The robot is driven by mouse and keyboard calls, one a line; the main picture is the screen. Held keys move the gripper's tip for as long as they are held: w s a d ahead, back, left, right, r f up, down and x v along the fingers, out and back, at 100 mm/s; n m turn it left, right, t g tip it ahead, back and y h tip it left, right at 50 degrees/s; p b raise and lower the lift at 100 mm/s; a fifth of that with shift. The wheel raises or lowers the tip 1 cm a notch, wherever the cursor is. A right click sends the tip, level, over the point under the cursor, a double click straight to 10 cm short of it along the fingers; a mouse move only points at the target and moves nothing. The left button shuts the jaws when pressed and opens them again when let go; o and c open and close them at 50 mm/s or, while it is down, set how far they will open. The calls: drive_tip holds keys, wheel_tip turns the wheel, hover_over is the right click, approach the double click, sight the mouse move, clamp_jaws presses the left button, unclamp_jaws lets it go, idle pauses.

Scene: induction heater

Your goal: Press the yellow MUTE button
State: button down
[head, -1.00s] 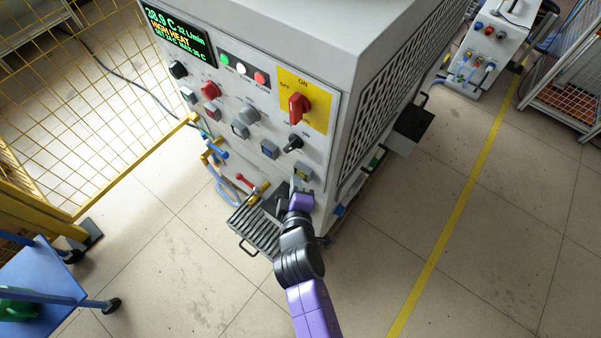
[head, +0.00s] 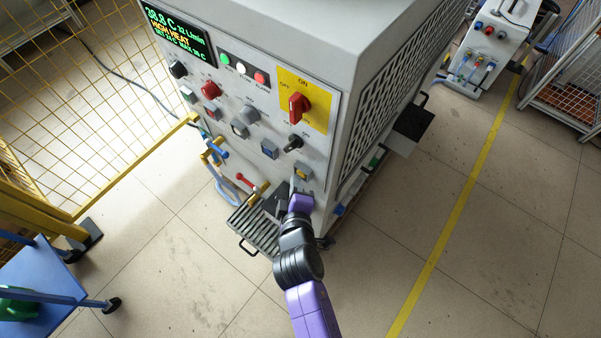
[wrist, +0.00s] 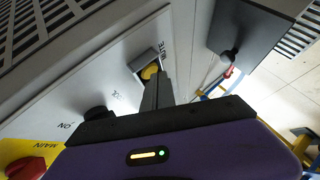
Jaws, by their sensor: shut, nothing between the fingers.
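The yellow MUTE button (head: 303,171) sits in a grey square housing at the lower right of the cabinet's front panel. In the wrist view the round yellow button (wrist: 150,71) shows beside the word MUTE. My gripper (head: 292,183) is at the panel, just below and left of the button in the head view. Its closed fingers (wrist: 160,82) point at the button's housing in the wrist view and overlap the button's edge. They are shut with nothing between them. I cannot tell whether the fingertips touch the button.
A black knob (head: 293,143), a blue button (head: 270,149) and the red main switch (head: 298,104) are on the same panel nearby. A red-handled valve (head: 247,181) and a grated tray (head: 252,232) are lower left. Open floor lies to the right.

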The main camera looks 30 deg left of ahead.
drive_tip(key=shift+s, duration=0.45)
drive_tip(key=shift+s+a, duration=0.1)
drive_tip(key=shift+s+a+b, duration=0.2)
drive_tip(key=shift+s+b, duration=0.3)
drive_tip(key=shift+s, duration=1.95)
drive_tip(key=s+b, duration=0.2)
drive_tip(key=s, duration=0.9)
drive_tip(key=shift+a+b, duration=0.3)
drive_tip(key=shift+a, duration=0.1)
